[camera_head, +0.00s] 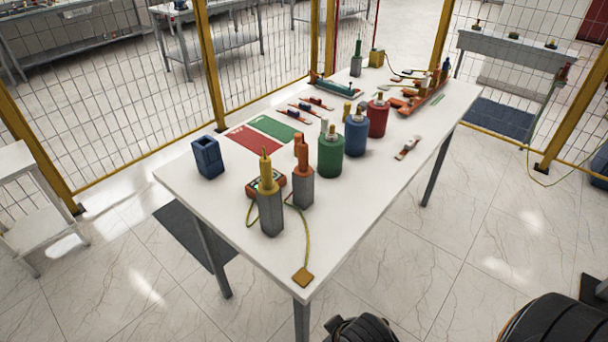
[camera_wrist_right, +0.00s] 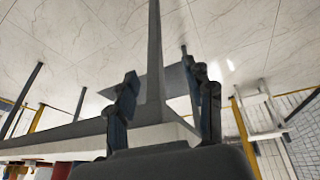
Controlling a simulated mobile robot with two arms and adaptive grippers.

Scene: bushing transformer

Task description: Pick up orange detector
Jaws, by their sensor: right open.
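The orange detector (camera_head: 303,173) has an orange top and a grey lower body. It stands upright on the white table in the head view, just behind and right of a similar yellow-topped detector (camera_head: 269,197). My right gripper (camera_wrist_right: 158,65) is open and empty in the right wrist view, with a table leg and the table edge showing beyond its fingers. The orange detector cannot be made out in that view. My left gripper is not in view.
A green cylinder (camera_head: 331,153) stands close right of the orange detector, with blue (camera_head: 356,136) and red (camera_head: 378,119) ones farther back. A small device with a yellow-green cable (camera_head: 305,225) lies beside the detectors. A blue holder (camera_head: 207,157) stands left. The table's front right (camera_head: 345,215) is clear.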

